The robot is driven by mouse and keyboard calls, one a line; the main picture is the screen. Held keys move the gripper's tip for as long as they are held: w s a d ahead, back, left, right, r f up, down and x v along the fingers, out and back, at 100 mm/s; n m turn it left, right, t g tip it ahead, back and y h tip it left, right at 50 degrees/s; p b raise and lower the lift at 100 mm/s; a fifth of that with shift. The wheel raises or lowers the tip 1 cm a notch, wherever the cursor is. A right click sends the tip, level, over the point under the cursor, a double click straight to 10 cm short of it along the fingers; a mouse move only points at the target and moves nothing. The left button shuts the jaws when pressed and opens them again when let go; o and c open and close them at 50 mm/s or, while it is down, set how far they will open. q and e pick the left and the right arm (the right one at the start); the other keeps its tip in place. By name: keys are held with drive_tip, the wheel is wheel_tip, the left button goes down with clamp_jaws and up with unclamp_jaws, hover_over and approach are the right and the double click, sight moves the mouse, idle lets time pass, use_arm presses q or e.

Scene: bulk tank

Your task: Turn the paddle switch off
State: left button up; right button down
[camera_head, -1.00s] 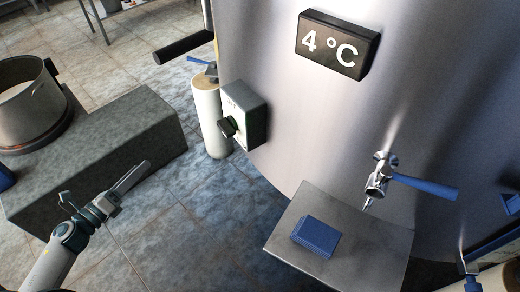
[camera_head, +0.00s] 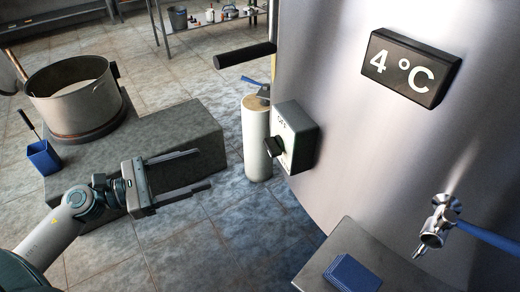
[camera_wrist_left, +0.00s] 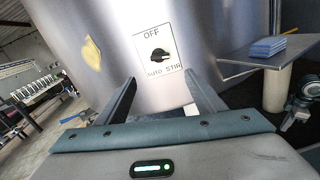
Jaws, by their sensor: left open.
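The paddle switch (camera_head: 298,135) is a pale-faced box on the side of the steel tank, with a black knob (camera_head: 274,147) sticking out. In the left wrist view the switch plate (camera_wrist_left: 171,40) reads OFF above the knob (camera_wrist_left: 160,54) and AUTO STIR below it. The knob's exact pointing is too small to tell. My left gripper (camera_head: 203,169) is open and empty, left of the switch with a gap between fingertips and knob. In the wrist view its fingers (camera_wrist_left: 160,82) stand apart below the knob. My right gripper is not in view.
A tap with a blue lever (camera_head: 440,225) and a steel shelf (camera_head: 350,238) with a blue block (camera_head: 352,274) are right of the switch. A pale cylinder (camera_head: 256,145) stands just left of it. A stone block (camera_head: 190,125) with a large pot (camera_head: 75,95) is at left.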

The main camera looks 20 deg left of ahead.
use_arm(q)
drive_tip(key=p, duration=0.3)
approach(267, 148)
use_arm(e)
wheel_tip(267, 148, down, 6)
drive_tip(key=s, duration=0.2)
use_arm(q)
drive_tip(key=p+x, duration=0.3)
drive_tip(key=x, duration=0.4)
drive_tip(key=shift+r, duration=0.1)
drive_tip(key=shift+w+d+p, duration=0.3)
drive_tip(key=shift+w+d, duration=0.05)
drive_tip(key=shift+d, duration=0.1)
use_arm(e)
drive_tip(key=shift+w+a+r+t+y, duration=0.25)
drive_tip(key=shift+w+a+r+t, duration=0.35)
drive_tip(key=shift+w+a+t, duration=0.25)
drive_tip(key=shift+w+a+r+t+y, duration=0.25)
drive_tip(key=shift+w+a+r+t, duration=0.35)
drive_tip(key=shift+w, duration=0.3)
use_arm(q)
drive_tip(key=c, duration=1)
